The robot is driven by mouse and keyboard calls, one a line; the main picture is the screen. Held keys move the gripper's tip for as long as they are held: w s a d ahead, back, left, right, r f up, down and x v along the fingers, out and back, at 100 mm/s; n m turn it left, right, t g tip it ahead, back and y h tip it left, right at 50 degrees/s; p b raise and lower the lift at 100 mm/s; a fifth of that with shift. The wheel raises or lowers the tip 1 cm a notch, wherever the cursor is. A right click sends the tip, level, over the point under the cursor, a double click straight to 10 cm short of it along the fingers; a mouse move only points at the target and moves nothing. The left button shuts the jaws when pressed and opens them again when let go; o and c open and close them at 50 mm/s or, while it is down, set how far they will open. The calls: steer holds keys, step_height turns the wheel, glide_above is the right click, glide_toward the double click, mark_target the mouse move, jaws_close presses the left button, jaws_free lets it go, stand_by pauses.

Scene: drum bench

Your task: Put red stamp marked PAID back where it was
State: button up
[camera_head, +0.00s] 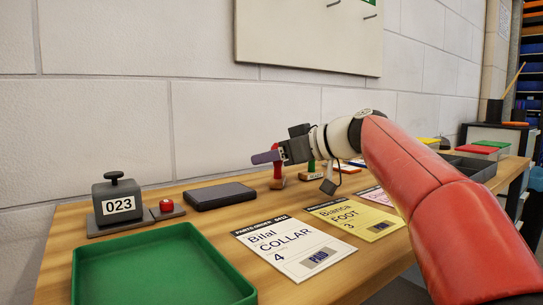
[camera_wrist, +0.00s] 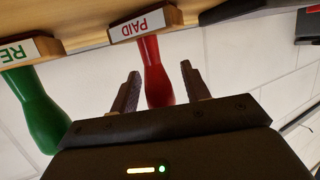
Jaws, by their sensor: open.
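The red stamp marked PAID (camera_wrist: 152,68) stands on its wooden base at the bench top. Its red handle lies between the two fingers of my gripper (camera_wrist: 160,92), with a gap on each side. In the head view the red stamp (camera_head: 277,172) is partly hidden behind my gripper (camera_head: 268,157), whose fingers are at its handle. The gripper is open. A green stamp (camera_wrist: 32,108) with a label starting "RE" stands beside it; it also shows in the head view (camera_head: 311,166).
Left of the stamps are a dark flat pad (camera_head: 220,195), a grey block marked 023 (camera_head: 117,202), a red button (camera_head: 166,206) and a green tray (camera_head: 160,270). A white COLLAR card (camera_head: 290,246) with a blue PAID mark and a yellow FOOT card (camera_head: 355,219) lie in front.

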steer(key=v, duration=1.2)
steer(key=shift+b, duration=0.35)
